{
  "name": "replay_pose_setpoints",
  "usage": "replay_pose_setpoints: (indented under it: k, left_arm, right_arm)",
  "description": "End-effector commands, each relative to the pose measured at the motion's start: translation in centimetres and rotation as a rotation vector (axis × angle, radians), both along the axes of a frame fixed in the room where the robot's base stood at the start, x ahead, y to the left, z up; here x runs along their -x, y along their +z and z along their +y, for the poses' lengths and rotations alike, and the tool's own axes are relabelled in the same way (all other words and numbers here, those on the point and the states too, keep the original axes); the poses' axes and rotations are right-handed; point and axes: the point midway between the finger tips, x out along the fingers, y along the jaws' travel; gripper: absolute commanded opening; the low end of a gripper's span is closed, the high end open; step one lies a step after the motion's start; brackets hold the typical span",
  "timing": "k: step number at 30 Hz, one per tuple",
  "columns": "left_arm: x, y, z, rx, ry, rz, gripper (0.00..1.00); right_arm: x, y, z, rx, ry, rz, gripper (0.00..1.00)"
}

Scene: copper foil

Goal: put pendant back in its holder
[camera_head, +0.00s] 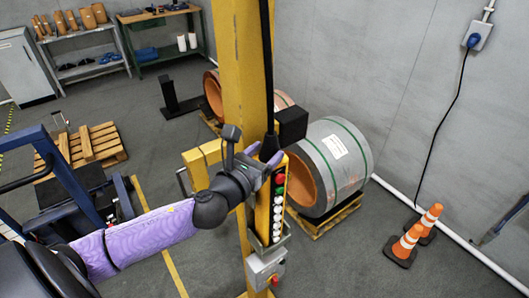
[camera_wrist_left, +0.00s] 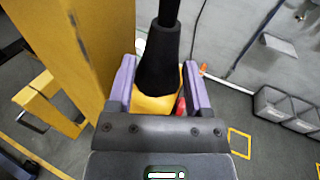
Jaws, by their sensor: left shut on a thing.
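The yellow pendant (camera_head: 265,205), with a red button above a column of white ones, hangs upright on a thick black cable (camera_head: 267,75) against the yellow post. My left gripper (camera_head: 266,154) is shut on its top, just below the black cable sleeve. In the left wrist view, the purple fingers of the gripper (camera_wrist_left: 160,92) flank the pendant's yellow top (camera_wrist_left: 158,104). The grey holder (camera_head: 284,240) is on the post around the pendant's lower end in the picture. I cannot tell whether the pendant is fully seated in it. My right gripper is not in view.
The yellow post (camera_head: 240,60) stands right behind the pendant. A grey box with a red knob (camera_head: 264,270) is below the holder. A wrapped coil (camera_head: 338,165) stands behind to the right.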

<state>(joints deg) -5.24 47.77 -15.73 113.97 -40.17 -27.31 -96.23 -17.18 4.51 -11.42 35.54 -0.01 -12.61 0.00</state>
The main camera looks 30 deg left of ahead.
Motion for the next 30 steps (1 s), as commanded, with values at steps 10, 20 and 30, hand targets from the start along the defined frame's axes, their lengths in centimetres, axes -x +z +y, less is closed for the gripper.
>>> replay_pose_setpoints:
  k: [10,20,30]
  left_arm:
    - [0.0,0.1,0.0,0.0,0.0,-0.001,1.0]
    - [3.7,-0.2,0.0,-0.001,-0.003,0.005,1.0]
    - [9.3,0.3,0.1,0.002,0.0,0.001,1.0]
  right_arm:
    - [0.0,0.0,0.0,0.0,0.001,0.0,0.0]
    - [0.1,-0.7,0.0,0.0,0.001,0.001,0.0]
    - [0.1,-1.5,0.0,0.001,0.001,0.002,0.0]
